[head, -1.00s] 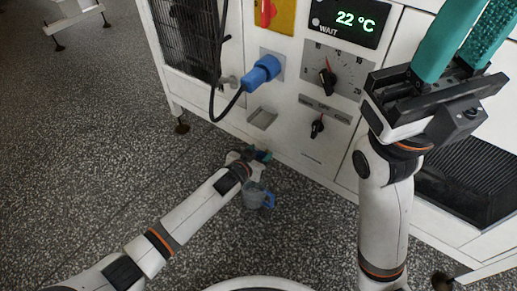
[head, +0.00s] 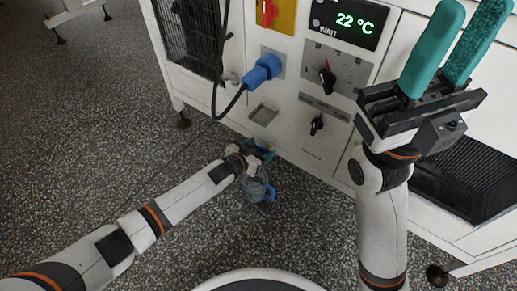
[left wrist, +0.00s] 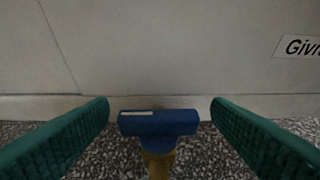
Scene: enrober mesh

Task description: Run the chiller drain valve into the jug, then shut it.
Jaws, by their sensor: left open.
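The drain valve shows in the left wrist view as a blue bar handle (left wrist: 158,123) on a brass body (left wrist: 158,163), low in front of the white panel. My left gripper (left wrist: 160,112) is open, with one teal finger on each side of the handle and a gap at both ends. In the head view my left gripper (head: 264,153) is low at the chiller's bottom edge and largely hides the valve. A clear bluish jug (head: 255,189) with a blue handle (head: 270,193) stands on the floor just below it. My right gripper (head: 468,22) is raised, open and empty.
The white chiller cabinet (head: 290,125) has a display reading 22 °C and WAIT (head: 348,22), dials, a blue plug (head: 263,70) with a black cable, and a red switch on yellow (head: 268,14). The speckled floor (head: 110,150) at left is clear.

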